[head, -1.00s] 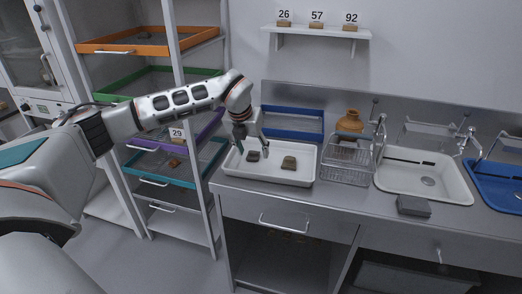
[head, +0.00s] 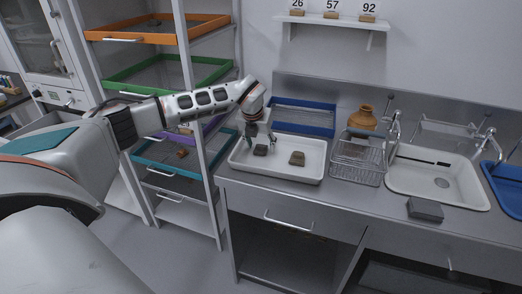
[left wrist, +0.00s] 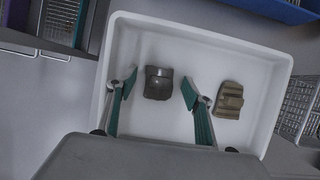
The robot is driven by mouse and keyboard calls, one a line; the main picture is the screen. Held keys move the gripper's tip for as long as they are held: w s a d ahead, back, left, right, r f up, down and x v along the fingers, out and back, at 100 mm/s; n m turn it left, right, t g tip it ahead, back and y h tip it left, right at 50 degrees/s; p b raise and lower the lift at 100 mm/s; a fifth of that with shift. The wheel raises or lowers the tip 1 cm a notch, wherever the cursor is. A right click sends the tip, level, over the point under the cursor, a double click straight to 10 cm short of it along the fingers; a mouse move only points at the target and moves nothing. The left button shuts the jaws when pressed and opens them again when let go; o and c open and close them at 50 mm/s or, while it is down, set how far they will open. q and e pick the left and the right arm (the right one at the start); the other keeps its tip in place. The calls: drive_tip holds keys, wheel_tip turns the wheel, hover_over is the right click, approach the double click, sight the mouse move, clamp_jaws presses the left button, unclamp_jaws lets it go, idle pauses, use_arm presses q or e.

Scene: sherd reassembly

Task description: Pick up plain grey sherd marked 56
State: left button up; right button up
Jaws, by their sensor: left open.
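A plain dark grey sherd (head: 260,150) lies in the white tray (head: 285,177) on the counter. It also shows in the left wrist view (left wrist: 158,83); no number can be read on it. A brown ridged sherd (head: 297,158) lies to its right in the same tray, also in the left wrist view (left wrist: 229,101). My left gripper (head: 261,138) is open and empty above the grey sherd. In the left wrist view its fingertips (left wrist: 159,86) stand on either side of the grey sherd, with gaps to both. My right gripper is not in view.
A blue rack (head: 302,105) stands behind the tray, and a wire basket (head: 358,160) stands right of it. Further right are a sink (head: 440,192) and a grey block (head: 425,209). Shelving with coloured trays (head: 165,75) stands left of the counter.

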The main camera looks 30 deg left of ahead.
use_arm(q)
drive_tip(key=c, duration=1.2)
drive_tip(key=shift+r, duration=0.1)
